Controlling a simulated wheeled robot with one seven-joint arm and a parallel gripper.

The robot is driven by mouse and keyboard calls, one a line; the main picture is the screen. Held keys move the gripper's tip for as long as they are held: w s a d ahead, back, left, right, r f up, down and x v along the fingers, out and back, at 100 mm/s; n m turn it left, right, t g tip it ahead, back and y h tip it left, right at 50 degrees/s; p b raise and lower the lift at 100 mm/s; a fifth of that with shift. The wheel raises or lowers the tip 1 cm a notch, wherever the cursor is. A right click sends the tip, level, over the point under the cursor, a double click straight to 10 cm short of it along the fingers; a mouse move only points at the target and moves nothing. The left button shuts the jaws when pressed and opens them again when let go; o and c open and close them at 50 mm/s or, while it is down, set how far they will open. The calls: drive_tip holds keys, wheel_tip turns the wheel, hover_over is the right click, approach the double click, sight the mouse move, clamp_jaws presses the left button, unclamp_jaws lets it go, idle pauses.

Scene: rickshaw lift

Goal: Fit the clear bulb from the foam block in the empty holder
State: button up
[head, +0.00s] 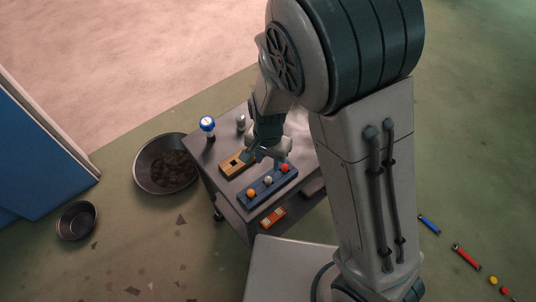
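A blue block (257,196) stands near the front edge of the grey cart top. It carries an orange bulb (251,192), a pale, clear-looking bulb (268,181) in the middle and a red bulb (284,168). I take it as the foam block. A tan block (229,168) with a dark square opening lies behind it to the left; it looks like the empty holder. My gripper (264,157) is low over the cart, by the tan block's right end and behind the blue block. Its fingertips are small and partly hidden, and I see no bulb in it.
A blue-and-white capped item (207,125) and a small grey item (241,122) stand at the cart's back. An orange item (273,217) sits below the top. A wide pan (140,172) and a dark bowl (77,220) lie on the floor left. My arm hides the cart's right side.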

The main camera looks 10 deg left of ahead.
sight(268, 177)
wheel_tip(268, 177, down, 10)
drive_tip(key=b, duration=0.8)
drive_tip(key=shift+r, duration=0.1)
drive_tip(key=c, duration=0.6)
drive_tip(key=shift+r, duration=0.2)
drive_tip(key=shift+r+p, duration=3.2)
drive_tip(key=shift+r, duration=0.15)
drive_tip(key=shift+w, duration=0.1)
